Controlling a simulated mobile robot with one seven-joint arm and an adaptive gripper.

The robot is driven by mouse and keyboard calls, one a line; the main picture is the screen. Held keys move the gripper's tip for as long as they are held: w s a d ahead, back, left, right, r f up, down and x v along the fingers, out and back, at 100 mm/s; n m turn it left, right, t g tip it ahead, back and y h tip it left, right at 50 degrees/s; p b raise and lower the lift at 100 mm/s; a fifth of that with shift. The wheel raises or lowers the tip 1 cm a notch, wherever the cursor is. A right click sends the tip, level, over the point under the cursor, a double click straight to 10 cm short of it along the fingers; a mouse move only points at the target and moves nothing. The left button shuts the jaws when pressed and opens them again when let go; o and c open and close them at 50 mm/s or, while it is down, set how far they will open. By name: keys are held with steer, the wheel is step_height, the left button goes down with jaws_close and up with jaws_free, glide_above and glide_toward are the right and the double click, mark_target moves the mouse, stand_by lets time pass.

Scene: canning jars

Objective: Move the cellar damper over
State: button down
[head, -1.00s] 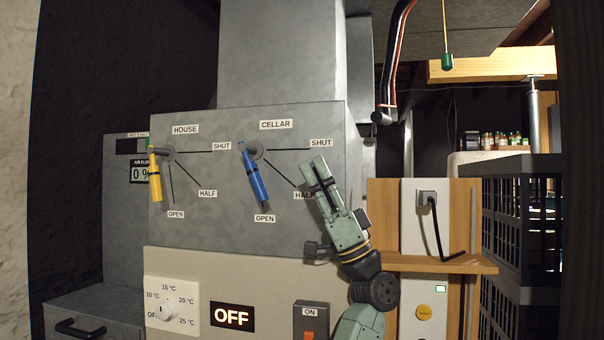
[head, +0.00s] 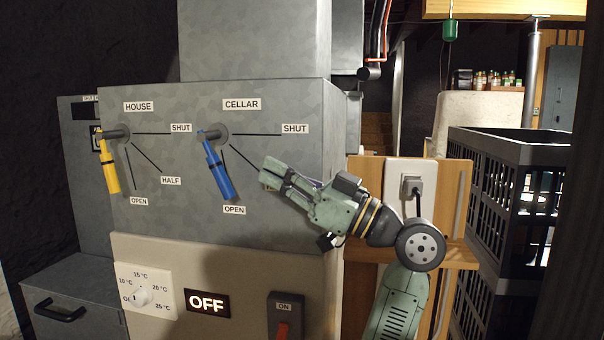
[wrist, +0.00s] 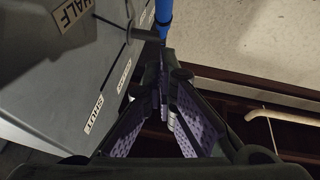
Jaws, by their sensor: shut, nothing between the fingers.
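The cellar damper's blue lever (head: 219,172) hangs from its pivot on the grey metal box, its handle pointing down at the OPEN label (head: 234,210). The CELLAR sign (head: 241,104) is above it, and the SHUT label (head: 295,128) is to the right. My gripper (head: 266,180) is to the right of the blue handle, apart from it, in front of where the cellar HALF label sits. Its fingers are closed together and empty. In the wrist view, the shut fingers (wrist: 165,85) point toward the blue lever (wrist: 163,14), which shows at the top edge.
The house damper's yellow lever (head: 109,165) hangs left of the blue one, also near its OPEN label. Below are a temperature dial (head: 140,297), an OFF display (head: 208,303) and an ON switch (head: 284,318). A wooden board with a plug (head: 411,186) and black crates (head: 500,210) stand right.

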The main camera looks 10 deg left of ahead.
mark_target(227, 177)
steer(key=a, duration=0.2)
steer(key=w+a+p, duration=0.1)
steer(key=a, duration=0.2)
steer(key=shift+w+a+f+p, duration=0.15)
steer(key=shift+a+f+p, duration=0.15)
steer(key=shift+f, duration=0.05)
steer(key=f+b, duration=0.1)
steer(key=b, duration=0.1)
steer(key=y+b, duration=0.1)
steer(key=shift+a+f+t+b, duration=0.3)
steer(key=shift+a+f+b, duration=0.05)
steer(key=shift+a+b, duration=0.05)
steer(key=shift+a+f+y+b, duration=0.15)
steer(key=shift+a+y+b, duration=0.3)
steer(key=shift+b, duration=0.65)
steer(key=shift+a, duration=0.15)
